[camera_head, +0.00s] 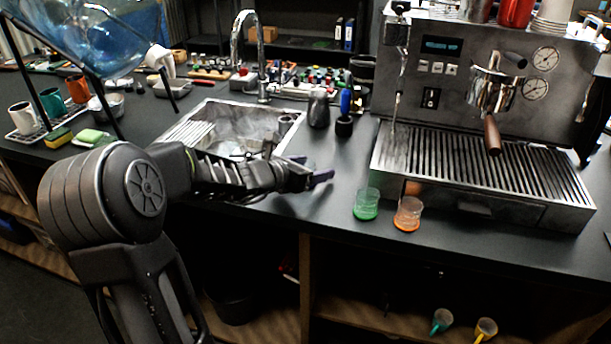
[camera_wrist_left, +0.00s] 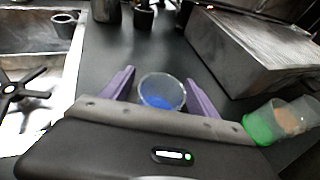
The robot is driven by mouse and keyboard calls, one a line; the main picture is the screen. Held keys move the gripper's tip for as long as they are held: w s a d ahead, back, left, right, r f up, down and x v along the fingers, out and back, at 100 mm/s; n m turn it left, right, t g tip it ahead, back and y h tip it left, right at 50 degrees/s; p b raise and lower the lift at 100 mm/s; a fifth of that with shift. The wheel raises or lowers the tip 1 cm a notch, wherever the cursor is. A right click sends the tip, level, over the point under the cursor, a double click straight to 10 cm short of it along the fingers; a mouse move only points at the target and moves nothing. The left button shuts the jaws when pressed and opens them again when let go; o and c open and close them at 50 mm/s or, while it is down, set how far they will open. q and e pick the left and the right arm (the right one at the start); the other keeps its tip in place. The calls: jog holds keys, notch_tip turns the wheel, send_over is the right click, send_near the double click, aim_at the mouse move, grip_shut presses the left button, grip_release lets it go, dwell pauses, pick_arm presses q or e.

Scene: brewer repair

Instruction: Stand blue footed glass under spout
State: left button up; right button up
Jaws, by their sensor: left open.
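The blue footed glass (camera_wrist_left: 161,92) is a clear glass with blue at its bottom. In the left wrist view it stands between the two purple fingers of my left gripper (camera_wrist_left: 158,82), which is open around it. I cannot tell whether a finger touches it. In the head view my left gripper (camera_head: 318,179) is low over the counter right of the sink, and I cannot make out the blue glass there. The espresso machine (camera_head: 450,75) stands at the right, its group head (camera_head: 490,92) above the slatted drip tray (camera_head: 470,165). The spout itself is not clear.
A green-footed glass (camera_head: 366,204) and an orange-footed glass (camera_head: 408,213) stand before the drip tray, near the counter's front edge. The sink (camera_head: 225,128) is left of my gripper. A dark pitcher (camera_head: 319,108) stands behind it. Bare counter (camera_head: 335,205) lies between.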

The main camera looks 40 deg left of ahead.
pick_arm(q)
jog(key=shift+w, duration=0.1)
jog(key=shift+c, duration=0.3)
grip_shut()
dwell(0.8)
notch_tip(320, 180, up, 10)
jog(key=p, duration=0.3)
jog(key=shift+p, duration=0.3)
dwell(0.4)
